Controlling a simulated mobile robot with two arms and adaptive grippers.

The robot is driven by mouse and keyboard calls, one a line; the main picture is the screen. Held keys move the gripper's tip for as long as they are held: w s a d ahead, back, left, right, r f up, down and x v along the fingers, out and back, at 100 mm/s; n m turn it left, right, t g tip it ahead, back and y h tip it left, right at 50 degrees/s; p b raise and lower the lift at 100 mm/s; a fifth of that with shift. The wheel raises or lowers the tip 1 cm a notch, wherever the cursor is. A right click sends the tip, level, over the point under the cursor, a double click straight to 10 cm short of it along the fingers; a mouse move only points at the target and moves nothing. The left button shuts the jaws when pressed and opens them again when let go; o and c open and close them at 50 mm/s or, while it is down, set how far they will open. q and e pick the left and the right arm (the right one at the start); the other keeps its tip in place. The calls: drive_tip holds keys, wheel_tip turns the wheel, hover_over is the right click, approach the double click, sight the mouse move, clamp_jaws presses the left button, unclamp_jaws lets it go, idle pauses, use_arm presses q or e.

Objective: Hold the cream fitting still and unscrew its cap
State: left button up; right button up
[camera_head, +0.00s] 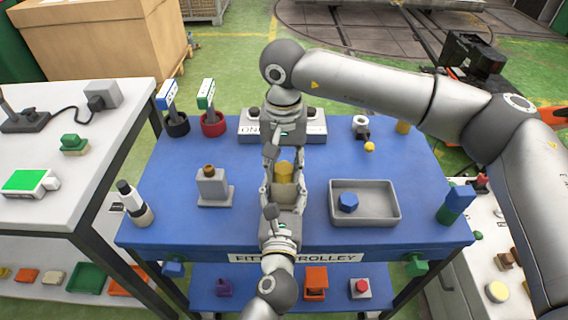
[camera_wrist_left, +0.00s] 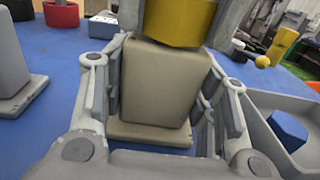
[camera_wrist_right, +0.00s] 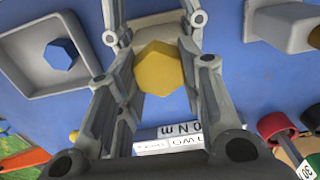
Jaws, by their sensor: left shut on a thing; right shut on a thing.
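The cream fitting (camera_wrist_left: 160,85) stands upright on the blue trolley top, on its square base. Its yellow hexagonal cap (camera_head: 285,171) is on top, and the cap also shows in the right wrist view (camera_wrist_right: 158,68). My left gripper (camera_head: 283,190) comes from the near side and is shut on the fitting's cream body, one finger on each side. My right gripper (camera_wrist_right: 160,75) comes from the far side, above, and is shut on the yellow cap. The cap's underside and any thread are hidden, so I cannot tell how far it is turned.
A grey tray (camera_head: 388,218) with a blue hexagonal piece (camera_head: 347,203) lies to the right. A grey fitting with a brown top (camera_head: 212,188) stands left. A labelled box (camera_head: 310,127) and red (camera_head: 213,124) and dark cups (camera_head: 177,126) stand behind. A white bottle (camera_head: 134,205) is far left.

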drive_tip(key=n, duration=0.3)
drive_tip(key=shift+n, duration=0.3)
drive_tip(key=shift+a+n, duration=0.1)
drive_tip(key=shift+n, duration=1.1)
drive_tip(key=shift+n, duration=0.7)
drive_tip(key=shift+r, duration=1.65)
drive_tip(key=shift+r, duration=2.35)
